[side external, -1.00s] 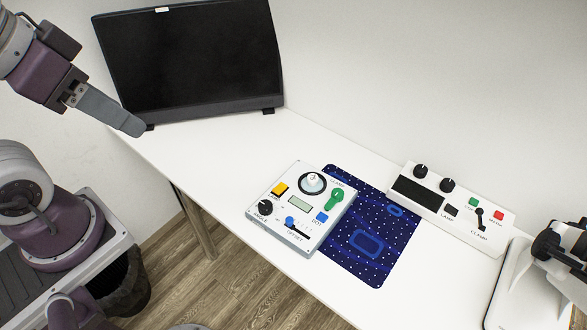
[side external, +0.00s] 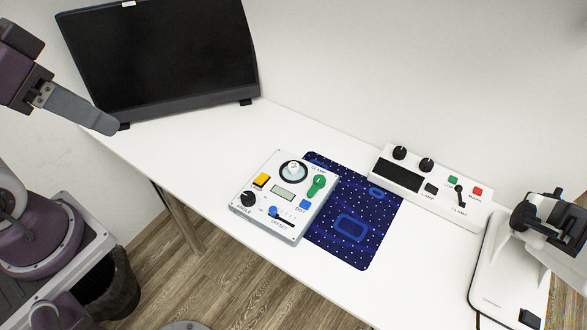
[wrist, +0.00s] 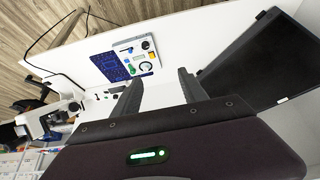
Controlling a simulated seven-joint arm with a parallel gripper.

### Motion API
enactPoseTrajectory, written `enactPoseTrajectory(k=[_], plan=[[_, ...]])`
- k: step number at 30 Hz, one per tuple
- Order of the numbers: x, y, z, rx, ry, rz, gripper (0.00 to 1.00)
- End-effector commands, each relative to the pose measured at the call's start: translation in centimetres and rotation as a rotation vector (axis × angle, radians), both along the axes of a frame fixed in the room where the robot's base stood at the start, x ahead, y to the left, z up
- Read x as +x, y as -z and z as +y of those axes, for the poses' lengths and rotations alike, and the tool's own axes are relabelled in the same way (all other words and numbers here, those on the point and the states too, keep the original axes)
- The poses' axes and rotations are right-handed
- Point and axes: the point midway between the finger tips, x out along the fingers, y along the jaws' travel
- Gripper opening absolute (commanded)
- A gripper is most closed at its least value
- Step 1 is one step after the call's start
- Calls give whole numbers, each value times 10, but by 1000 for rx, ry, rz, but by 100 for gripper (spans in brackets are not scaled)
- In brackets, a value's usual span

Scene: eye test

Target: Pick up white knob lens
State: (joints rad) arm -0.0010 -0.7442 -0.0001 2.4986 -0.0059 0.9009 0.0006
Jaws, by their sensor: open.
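The white knob lens (side external: 293,171) is a round white knob in a dark ring at the top of a white control panel (side external: 240,213) on the table. It also shows, small, in the wrist view (wrist: 146,45). My gripper (side external: 108,128) is at the left in the side view, in front of the monitor's lower left corner, well away from the panel. In the wrist view my gripper (wrist: 160,77) has its two fingers wide apart with nothing between them. The panel lies beyond the fingertips.
The panel also bears a green handle (side external: 317,185), a yellow button (side external: 261,180) and a black dial (side external: 248,199). A blue dotted mat (side external: 373,248) lies beside it. A second panel (side external: 462,212), a black monitor (side external: 160,55) and a white stand (side external: 494,275) are around. The table's front left is clear.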

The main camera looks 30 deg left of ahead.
Motion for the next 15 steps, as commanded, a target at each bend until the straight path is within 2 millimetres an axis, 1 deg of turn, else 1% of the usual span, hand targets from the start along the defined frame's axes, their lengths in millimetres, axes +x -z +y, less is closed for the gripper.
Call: enactPoseTrajectory(k=[2, 4, 5, 6, 8, 9, 11, 12, 14, 15], plan=[[6, 3, -7, -42, -16, 54, 50], [18, 8, -22, -133, -51, 162, 50], [25, 11, -29, -186, -76, 221, 50], [38, 15, -41, -267, -113, 303, 50], [59, 23, -57, -395, -181, 426, 50], [76, 29, -67, -484, -236, 504, 50], [104, 41, -78, -622, -325, 618, 50], [125, 52, -84, -715, -395, 689, 50], [157, 72, -89, -858, -510, 788, 50], [179, 89, -89, -952, -594, 844, 50]])
